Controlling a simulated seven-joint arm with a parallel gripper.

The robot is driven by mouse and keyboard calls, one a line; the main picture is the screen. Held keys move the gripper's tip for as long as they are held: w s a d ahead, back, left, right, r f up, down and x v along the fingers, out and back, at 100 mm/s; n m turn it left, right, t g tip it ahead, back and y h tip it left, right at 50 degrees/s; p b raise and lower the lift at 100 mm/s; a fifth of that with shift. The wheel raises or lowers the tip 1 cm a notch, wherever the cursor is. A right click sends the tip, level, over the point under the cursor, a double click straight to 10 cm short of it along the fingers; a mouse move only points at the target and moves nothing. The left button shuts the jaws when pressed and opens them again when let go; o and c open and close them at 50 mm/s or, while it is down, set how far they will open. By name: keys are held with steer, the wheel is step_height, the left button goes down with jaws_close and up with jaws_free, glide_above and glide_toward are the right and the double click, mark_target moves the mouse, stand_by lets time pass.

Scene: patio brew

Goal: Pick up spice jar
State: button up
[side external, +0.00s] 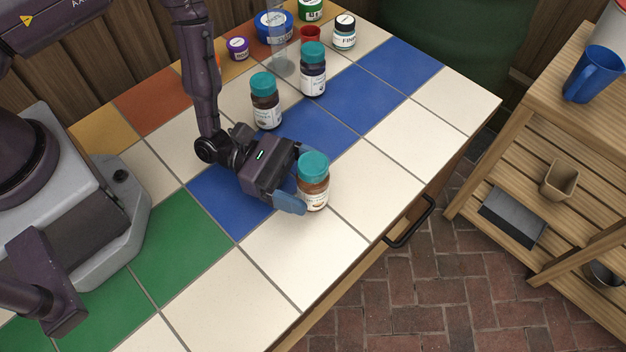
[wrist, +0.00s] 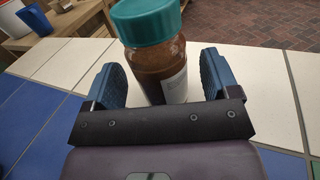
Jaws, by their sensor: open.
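A spice jar (side external: 313,183) with a teal lid and brown contents stands upright on the tiled table near its front edge. In the wrist view the jar (wrist: 157,62) is between the two blue fingers, with a gap on each side. My gripper (side external: 297,190) is open and low at the table, its fingers on either side of the jar. In the wrist view my gripper (wrist: 165,85) shows both fingers spread. Two similar teal-lidded jars stand further back, one with brown contents (side external: 265,101) and one darker (side external: 312,70).
A wooden shelf (side external: 535,130) stands right. The front tiles are clear.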

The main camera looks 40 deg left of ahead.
mark_target(312, 162)
steer(key=shift+w+d, duration=0.25)
steer(key=shift+d, duration=0.4)
steer(key=c, duration=1)
steer(key=shift+c, duration=0.2)
steer(key=shift+r, duration=0.1)
step_height(312, 162, up, 9)
steer(key=shift+r, duration=0.15)
steer(key=w+a+r+n+t+y, duration=0.3)
steer(key=a, duration=0.5)
steer(key=w+a+r+n+t+y, duration=0.3)
steer(key=a+r+t, duration=0.1)
steer(key=a, duration=0.5)
steer(key=w+a+r+n+t+y, duration=0.3)
steer(key=a, duration=0.5)
step_height(312, 162, up, 10)
steer(key=w+d+n+y, duration=0.1)
steer(key=y, duration=0.1)
steer(key=shift+f+t+y, duration=0.25)
steer(key=shift+t+y, duration=0.05)
steer(key=shift+t, duration=0.1)
